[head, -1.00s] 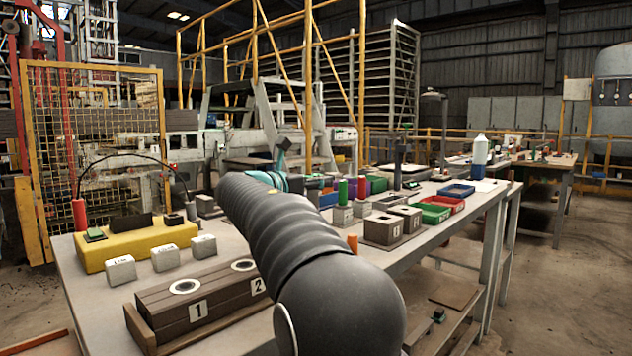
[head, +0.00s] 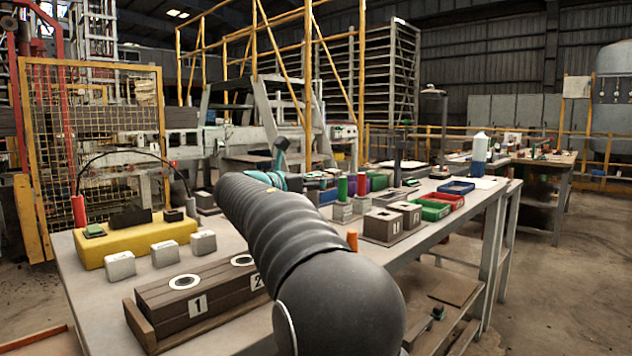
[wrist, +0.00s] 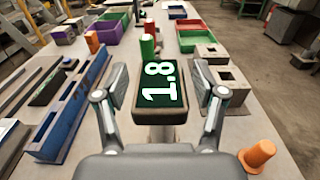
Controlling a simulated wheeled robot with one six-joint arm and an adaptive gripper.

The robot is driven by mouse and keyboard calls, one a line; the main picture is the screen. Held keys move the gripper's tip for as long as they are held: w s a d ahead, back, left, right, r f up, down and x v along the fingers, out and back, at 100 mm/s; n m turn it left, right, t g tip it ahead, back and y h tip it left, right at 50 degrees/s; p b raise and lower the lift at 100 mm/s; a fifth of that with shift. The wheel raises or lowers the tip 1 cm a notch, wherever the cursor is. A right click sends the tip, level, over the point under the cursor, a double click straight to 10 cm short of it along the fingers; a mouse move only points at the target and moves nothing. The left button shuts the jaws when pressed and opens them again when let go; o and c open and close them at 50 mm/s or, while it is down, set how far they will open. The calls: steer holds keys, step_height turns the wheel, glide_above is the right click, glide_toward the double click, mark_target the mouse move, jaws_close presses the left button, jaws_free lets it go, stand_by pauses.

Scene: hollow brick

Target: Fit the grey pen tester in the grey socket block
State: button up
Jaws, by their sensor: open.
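A grey device with a dark, green-edged screen reading 1.8, likely the pen tester (wrist: 160,88), is in the middle of the wrist view. A paler part shows below it. My gripper (wrist: 160,80) is open, one finger to each side of the device, with gaps visible. In the head view my arm hides the gripper and the device. A grey block with a square hole, likely the socket block (wrist: 236,80), lies to the right of the gripper. A similar block (wrist: 211,50) is behind it. The head view shows such holed blocks (head: 383,226) right of my arm.
An orange peg (wrist: 258,153) stands close right of my gripper; green cylinders (wrist: 147,46) stand ahead. A blue tray (wrist: 66,128) lies left. Red (head: 449,199) and green (head: 432,212) bins stand farther along. A wooden block numbered 1 and 2 (head: 165,310) is near the front.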

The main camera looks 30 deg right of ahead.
steer(key=v, duration=1.1)
steer(key=shift+s+a, duration=0.2)
steer(key=shift+a, duration=0.2)
